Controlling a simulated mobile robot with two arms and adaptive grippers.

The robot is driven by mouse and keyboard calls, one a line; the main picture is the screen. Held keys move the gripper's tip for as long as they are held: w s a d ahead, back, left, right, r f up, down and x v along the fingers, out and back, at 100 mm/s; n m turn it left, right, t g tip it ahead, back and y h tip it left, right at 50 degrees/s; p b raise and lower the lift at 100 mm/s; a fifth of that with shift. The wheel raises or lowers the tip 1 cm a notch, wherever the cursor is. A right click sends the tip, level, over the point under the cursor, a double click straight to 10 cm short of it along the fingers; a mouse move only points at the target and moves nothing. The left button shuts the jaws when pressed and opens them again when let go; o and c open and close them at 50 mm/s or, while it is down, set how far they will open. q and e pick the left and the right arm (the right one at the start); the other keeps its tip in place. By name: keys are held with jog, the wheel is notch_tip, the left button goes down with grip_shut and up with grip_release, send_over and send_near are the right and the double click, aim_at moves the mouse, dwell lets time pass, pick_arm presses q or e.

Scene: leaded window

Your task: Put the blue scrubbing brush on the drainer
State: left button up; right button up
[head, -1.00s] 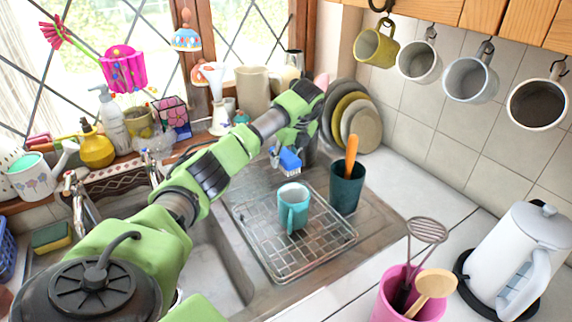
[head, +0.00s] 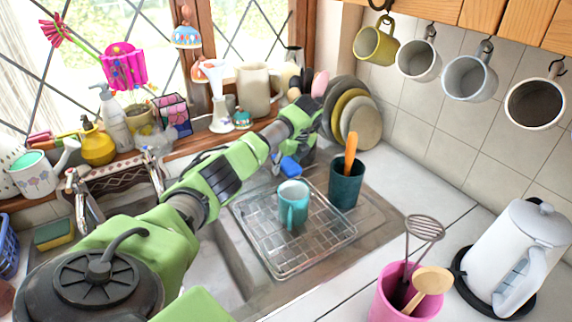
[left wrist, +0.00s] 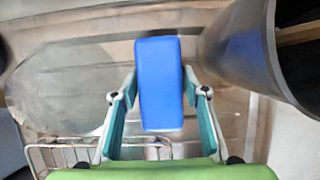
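The blue scrubbing brush (head: 290,167) is at the far edge of the wire drainer (head: 268,262), just behind the turquoise mug. In the left wrist view the brush (left wrist: 160,85) lies between the two fingers of my left gripper (left wrist: 160,80), whose tips meet its sides. The gripper (head: 280,162) points down there in the head view, partly hidden by my arm. The brush's bristles are hidden, and I cannot tell whether it touches the rack. My right gripper is not in view.
A turquoise mug (head: 293,204) stands on the drainer. A dark teal pot (head: 345,187) with an orange-handled utensil stands close to the right of the brush. Plates (head: 362,122) lean behind. The drainer's front is bare.

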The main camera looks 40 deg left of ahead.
pick_arm(q)
jog(key=shift+o, duration=0.2)
jog(key=shift+r, duration=0.2)
jog(key=shift+d+r, duration=0.15)
jog(key=shift+r, duration=0.2)
jog(key=b+v, duration=0.2)
jog(key=v, duration=0.9)
jog(key=shift+r, duration=0.1)
